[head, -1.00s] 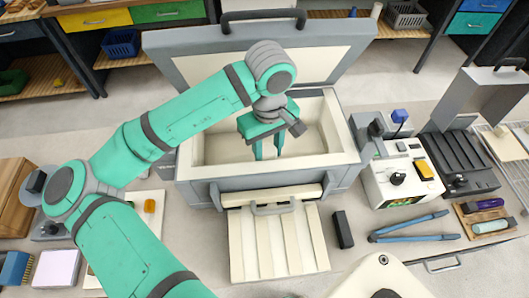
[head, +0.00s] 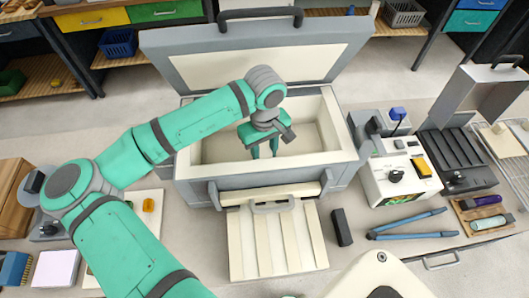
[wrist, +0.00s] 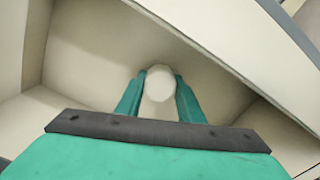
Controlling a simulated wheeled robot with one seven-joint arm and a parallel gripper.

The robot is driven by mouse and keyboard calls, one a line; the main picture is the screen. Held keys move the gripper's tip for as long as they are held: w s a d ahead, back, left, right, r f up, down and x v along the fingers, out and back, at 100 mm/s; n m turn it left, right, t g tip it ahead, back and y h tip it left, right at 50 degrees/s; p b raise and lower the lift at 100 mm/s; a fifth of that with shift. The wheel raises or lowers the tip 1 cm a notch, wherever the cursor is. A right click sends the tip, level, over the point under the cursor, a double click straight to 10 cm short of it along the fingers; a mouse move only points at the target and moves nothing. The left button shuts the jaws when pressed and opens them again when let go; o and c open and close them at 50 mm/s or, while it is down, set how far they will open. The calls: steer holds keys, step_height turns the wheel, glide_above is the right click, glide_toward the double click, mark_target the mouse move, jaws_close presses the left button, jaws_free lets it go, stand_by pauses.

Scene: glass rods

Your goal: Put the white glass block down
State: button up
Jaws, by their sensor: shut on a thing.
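The white glass block (wrist: 159,82) shows in the wrist view as a pale, round-ended piece between my two green fingers. My gripper (wrist: 160,92) is shut on it. In the head view my gripper (head: 264,153) points down inside the open grey box (head: 185,170) with a cream lining, below the rim. I cannot make out the block in the head view. Whether its lower end touches the box floor cannot be told.
The box's lid (head: 330,65) stands raised behind it. Cream lining walls surround my gripper. A slatted cream panel (head: 265,245) lies in front, with a dark block (head: 341,227) and blue tongs (head: 405,225) to its right. A white control unit (head: 395,185) stands right of the box.

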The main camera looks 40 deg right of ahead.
mark_target(265, 153)
steer(key=shift+f, duration=0.1)
steer(key=o, duration=1.3)
steer(key=shift+c, duration=0.2)
steer(key=shift+r, duration=3.9)
steer(key=shift+f, duration=0.1)
